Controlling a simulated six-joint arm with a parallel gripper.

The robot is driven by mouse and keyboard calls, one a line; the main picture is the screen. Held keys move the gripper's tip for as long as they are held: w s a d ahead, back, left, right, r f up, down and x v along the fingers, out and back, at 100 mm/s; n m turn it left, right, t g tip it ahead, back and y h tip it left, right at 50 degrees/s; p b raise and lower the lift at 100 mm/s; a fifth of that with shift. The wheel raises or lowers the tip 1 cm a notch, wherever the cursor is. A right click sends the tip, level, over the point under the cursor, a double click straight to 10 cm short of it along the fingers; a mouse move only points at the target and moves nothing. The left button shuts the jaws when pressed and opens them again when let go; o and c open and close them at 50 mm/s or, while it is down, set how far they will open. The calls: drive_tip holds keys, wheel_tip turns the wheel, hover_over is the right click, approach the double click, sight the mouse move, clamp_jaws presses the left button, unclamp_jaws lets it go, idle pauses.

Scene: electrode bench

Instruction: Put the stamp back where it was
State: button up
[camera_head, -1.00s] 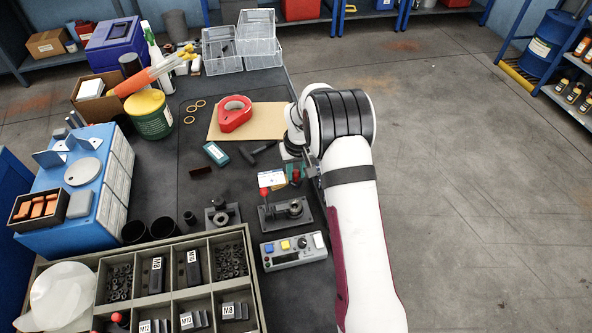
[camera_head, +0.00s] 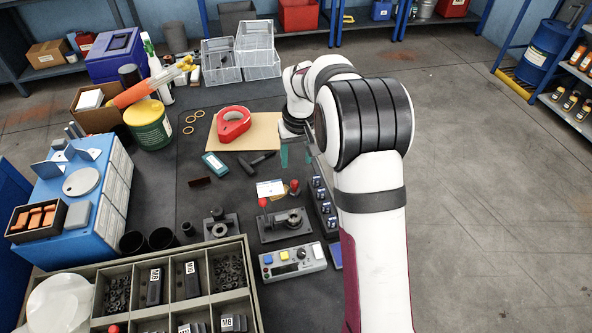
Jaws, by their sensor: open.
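What looks like the stamp, a small piece with a red knob (camera_head: 295,187), stands just right of a white card (camera_head: 270,187). Its lower part is small and hard to make out, with a brownish patch beside it. My gripper (camera_head: 296,156) is beyond it, toward the back of the bench. The teal fingers are apart with nothing seen between them. My wrist and arm hide part of the gripper and the bench's right edge.
A fixture with a red-knobbed lever (camera_head: 285,224) and a button box (camera_head: 292,262) stand in front. Several dark blue-topped units (camera_head: 322,205) line the right side.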

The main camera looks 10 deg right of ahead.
drive_tip(key=s+a+r+m, duration=0.25)
drive_tip(key=s+r, duration=0.55)
drive_tip(key=s, duration=0.6)
drive_tip(key=s+a+m+g+y, duration=0.1)
drive_tip(key=s+a, duration=0.1)
drive_tip(key=s, duration=0.9)
drive_tip(key=s+a+m+g, duration=0.1)
drive_tip(key=s+a+m, duration=0.1)
drive_tip(key=s, duration=0.9)
drive_tip(key=shift+a+f+y, duration=0.2)
drive_tip(key=shift+a+y, duration=0.15)
drive_tip(key=shift+y, duration=0.05)
